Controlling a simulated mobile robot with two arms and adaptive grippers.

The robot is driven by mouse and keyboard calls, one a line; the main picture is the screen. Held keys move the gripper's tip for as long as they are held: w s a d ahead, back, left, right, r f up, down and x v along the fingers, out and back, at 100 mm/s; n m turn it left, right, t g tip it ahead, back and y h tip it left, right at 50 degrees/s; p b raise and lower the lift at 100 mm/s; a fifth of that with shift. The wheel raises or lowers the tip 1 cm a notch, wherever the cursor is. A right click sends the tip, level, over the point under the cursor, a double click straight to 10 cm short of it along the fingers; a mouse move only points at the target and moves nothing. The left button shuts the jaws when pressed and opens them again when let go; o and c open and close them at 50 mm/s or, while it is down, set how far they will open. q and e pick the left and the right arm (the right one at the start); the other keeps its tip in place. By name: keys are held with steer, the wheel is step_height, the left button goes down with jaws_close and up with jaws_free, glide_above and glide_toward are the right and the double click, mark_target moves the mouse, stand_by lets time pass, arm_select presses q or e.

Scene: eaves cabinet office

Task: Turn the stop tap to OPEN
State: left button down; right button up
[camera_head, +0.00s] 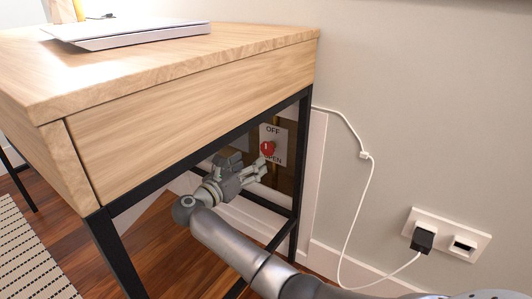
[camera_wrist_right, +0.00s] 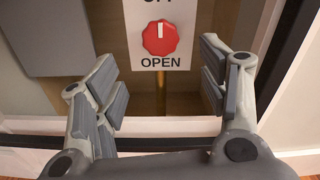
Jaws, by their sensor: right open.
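The stop tap is a red scalloped knob (camera_wrist_right: 160,38) with a white mark at its top, on a white plate (camera_wrist_right: 134,62). The plate reads OPEN below the knob, and the word above is cut off in the right wrist view. In the head view the knob (camera_head: 268,149) shows under the desk, with OFF above it and OPEN partly covered. My right gripper (camera_wrist_right: 162,90) is open and empty, with its fingers apart below and to either side of the knob, not touching it. It also shows in the head view (camera_head: 262,170), reaching under the desk. My left gripper is out of view.
A wooden desk (camera_head: 190,105) with a black metal frame (camera_head: 300,165) stands over my right arm. A closed laptop (camera_head: 130,33) lies on it. A white cable (camera_head: 368,200) runs down the wall to a socket plate (camera_head: 450,228). A grey panel (camera_wrist_right: 50,35) is left of the tap.

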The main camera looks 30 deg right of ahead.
mark_target(266, 151)
steer(key=b+x, duration=0.4)
steer(key=x, duration=0.4)
steer(key=shift+d+f+b, duration=0.15)
steer(key=shift+b, duration=0.15)
steer(key=shift+w+d, duration=0.2)
steer(key=shift+d, duration=0.35)
